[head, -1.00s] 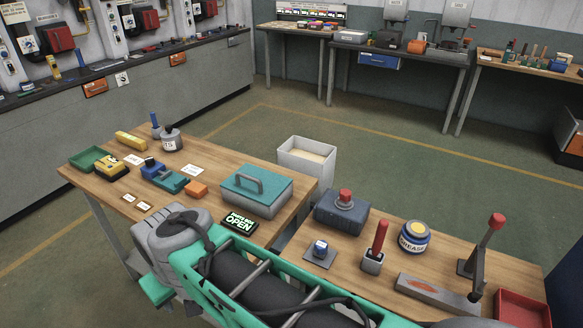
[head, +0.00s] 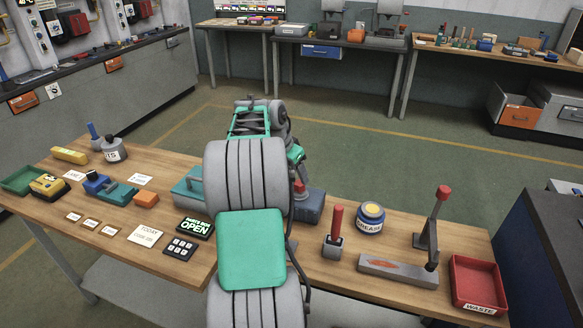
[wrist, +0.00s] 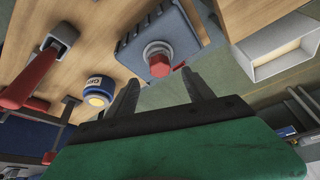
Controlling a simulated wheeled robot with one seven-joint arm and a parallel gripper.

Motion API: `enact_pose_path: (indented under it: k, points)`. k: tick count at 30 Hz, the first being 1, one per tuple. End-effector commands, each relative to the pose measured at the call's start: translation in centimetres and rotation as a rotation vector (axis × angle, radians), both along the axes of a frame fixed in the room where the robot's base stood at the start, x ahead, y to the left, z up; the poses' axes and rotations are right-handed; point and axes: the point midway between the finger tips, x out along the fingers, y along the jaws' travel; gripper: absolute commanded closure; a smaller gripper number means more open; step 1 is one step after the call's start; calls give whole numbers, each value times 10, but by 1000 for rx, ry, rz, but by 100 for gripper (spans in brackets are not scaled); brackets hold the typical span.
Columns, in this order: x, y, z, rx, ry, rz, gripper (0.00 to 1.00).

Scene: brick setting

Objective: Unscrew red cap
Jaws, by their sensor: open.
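The red cap (wrist: 159,66) sits on a pale round collar on top of a blue-grey box (wrist: 165,35), in the wrist view. In the head view only a sliver of the cap (head: 300,187) and part of the box (head: 312,207) show beside my arm. My gripper (wrist: 161,78) is open and empty. In the wrist view its two fingertips lie either side of the cap's near edge. The cap appears beyond the tips, not between the fingers; the exact gap cannot be told. In the head view my arm hides the fingers.
A grease jar (head: 370,217), a red-handled tool in a block (head: 335,230), a lever press (head: 430,235) and a red waste tray (head: 478,283) stand right of the box. A teal-lidded box (head: 188,192) is left. A white bin (wrist: 280,50) shows in the wrist view.

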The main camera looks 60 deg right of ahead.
Motion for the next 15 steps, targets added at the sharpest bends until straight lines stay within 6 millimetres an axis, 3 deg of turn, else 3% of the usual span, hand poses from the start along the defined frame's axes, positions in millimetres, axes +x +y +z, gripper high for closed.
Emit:
enact_pose_path:
  k: [6, 15]
  points:
    - [-5, -14, -36, 4, 2, 0, 39]
    - [-5, -19, -48, 0, 0, 2, 39]
